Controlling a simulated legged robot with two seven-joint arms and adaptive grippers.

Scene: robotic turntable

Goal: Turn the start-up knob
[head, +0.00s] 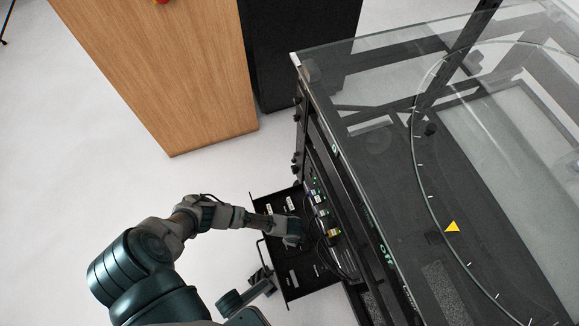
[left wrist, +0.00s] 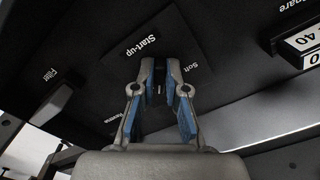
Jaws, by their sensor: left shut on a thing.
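The black control panel (head: 272,205) juts out at the lower front of the turntable cabinet in the head view. In the left wrist view the panel (left wrist: 110,75) carries the labels "Start-up", "Soft" and "Filter". My left gripper (head: 292,240) reaches the panel from the left. In the left wrist view my left gripper (left wrist: 160,75) has its fingertips at the dark start-up knob (left wrist: 158,88), right beside the "Start-up" label. The fingers are closed on the knob, which they mostly hide.
The turntable (head: 500,190) with its glass top and yellow triangle fills the right side. Cables and small lights (head: 322,212) sit just right of the panel. A wooden cabinet (head: 165,70) and a black box (head: 300,45) stand behind.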

